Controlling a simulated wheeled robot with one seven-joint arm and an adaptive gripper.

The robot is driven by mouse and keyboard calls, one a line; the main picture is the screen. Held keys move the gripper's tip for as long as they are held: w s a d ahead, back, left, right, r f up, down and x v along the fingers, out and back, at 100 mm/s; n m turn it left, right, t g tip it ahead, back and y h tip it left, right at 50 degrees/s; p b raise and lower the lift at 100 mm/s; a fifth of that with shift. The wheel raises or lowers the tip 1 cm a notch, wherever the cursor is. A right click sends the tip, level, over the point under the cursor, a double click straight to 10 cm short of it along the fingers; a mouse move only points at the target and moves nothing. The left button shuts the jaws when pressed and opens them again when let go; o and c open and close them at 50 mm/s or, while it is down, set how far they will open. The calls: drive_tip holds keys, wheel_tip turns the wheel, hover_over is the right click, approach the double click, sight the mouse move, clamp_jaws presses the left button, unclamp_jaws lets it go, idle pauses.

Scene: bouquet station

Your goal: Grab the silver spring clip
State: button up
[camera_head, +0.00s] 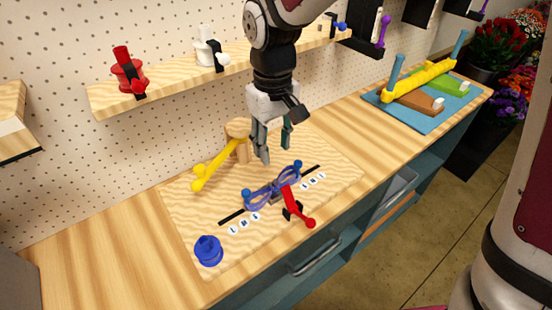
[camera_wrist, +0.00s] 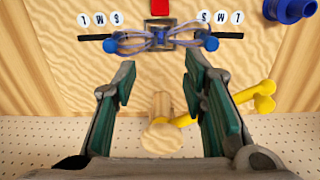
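I cannot surely pick out a silver spring clip. A looped, violet-grey clip-like piece (camera_head: 272,188) with blue knobs at both ends lies across a black slotted line on the wooden board (camera_head: 190,222). In the wrist view this looped piece (camera_wrist: 135,42) is at the top, with a dark square frame at its middle. My gripper (camera_head: 274,149) is open and empty, pointing down above the board, behind the looped piece. In the wrist view its two green-padded fingers (camera_wrist: 158,82) are spread wide, with bare board and a wooden post (camera_wrist: 161,125) between them.
The wooden post (camera_head: 238,127) and a yellow ball-ended lever (camera_head: 213,168) stand left of my gripper. A red-handled piece (camera_head: 296,205) touches or adjoins the looped piece in front. A blue knob (camera_head: 208,250) is at the board's front left. A shelf (camera_head: 180,80) runs behind.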

sight(273, 182)
wheel_tip(273, 182, down, 13)
drive_tip(key=shift+r+p, duration=0.15)
drive_tip(key=shift+p, duration=0.3)
drive_tip(key=shift+c, duration=0.3)
clamp_jaws()
